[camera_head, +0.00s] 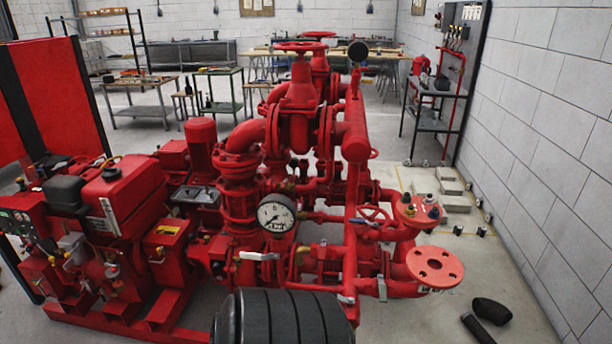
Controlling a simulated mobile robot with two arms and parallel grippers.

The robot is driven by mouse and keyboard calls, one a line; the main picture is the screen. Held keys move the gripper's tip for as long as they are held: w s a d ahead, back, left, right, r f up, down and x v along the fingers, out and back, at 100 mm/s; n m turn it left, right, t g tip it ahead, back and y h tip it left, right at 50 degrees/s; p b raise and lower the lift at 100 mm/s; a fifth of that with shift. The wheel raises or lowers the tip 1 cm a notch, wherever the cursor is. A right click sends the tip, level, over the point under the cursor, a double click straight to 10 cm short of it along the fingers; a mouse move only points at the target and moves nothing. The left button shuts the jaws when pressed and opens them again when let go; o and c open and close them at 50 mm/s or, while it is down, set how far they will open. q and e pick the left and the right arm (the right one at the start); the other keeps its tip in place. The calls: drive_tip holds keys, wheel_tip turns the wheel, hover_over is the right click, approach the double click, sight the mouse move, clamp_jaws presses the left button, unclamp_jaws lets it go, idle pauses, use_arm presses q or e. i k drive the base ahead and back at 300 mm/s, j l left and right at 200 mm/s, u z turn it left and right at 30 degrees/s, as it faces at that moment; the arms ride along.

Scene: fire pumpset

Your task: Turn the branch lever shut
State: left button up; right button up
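A red fire pumpset (300,150) fills the middle of the head view. Several small valve levers show on its pipework. A pale lever (258,256) lies level on the front pipe, below the round pressure gauge (276,213). A blue-grey lever (364,222) sits right of the gauge. A short light lever (382,288) hangs downward beside the lower right outlet, and another light handle (346,299) shows low on the pipe. I cannot tell which is the branch lever. Neither of my grippers is in view.
A flanged red outlet (435,266) juts out at the right. Black pipe pieces (491,311) lie on the floor by the block wall. A dark ribbed round body (282,318) blocks the bottom middle. Work tables (140,95) stand behind. Floor right of the pumpset is partly clear.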

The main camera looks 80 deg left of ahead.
sight(351, 220)
drive_tip(key=u, duration=2.1)
